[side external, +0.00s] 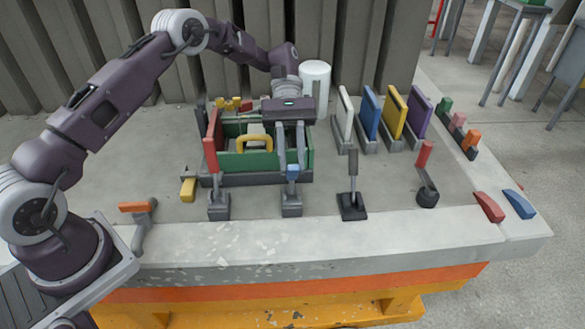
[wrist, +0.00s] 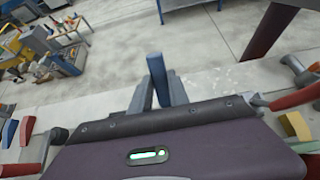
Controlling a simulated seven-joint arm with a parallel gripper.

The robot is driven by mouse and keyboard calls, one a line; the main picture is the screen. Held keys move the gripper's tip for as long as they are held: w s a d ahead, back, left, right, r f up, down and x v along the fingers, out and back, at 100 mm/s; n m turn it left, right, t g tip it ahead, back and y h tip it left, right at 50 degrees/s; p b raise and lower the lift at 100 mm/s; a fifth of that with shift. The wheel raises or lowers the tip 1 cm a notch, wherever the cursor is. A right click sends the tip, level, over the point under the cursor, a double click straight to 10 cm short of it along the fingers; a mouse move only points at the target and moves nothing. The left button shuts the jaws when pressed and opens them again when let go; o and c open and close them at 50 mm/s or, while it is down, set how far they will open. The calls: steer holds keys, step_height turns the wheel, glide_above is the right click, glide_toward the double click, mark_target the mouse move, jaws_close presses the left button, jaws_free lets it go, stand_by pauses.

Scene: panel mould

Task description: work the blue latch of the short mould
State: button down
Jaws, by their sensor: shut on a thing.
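The short mould (side external: 235,162) is a box with green walls and a grey base, standing on the bench under my arm. The blue latch (side external: 292,173) is an upright lever with a blue tip and a grey foot, in front of the mould's right part. My gripper (side external: 291,163) reaches down from above and is shut on the blue latch near its tip. In the wrist view the blue latch (wrist: 157,78) stands up between the grey fingers, which partly hide its lower part.
A red lever (side external: 211,155) stands left of the blue latch. To the right are a black lever (side external: 353,185) and a red-handled lever (side external: 425,160). White, blue (side external: 367,115), yellow and purple panels stand behind.

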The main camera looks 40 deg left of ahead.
steer(key=shift+w+a+g+h, duration=0.45)
steer(key=shift+g+h, duration=0.05)
stand_by(0.3)
steer(key=c, duration=1.2)
jaws_free()
steer(key=shift+c, duration=0.2)
step_height(320, 180, up, 10)
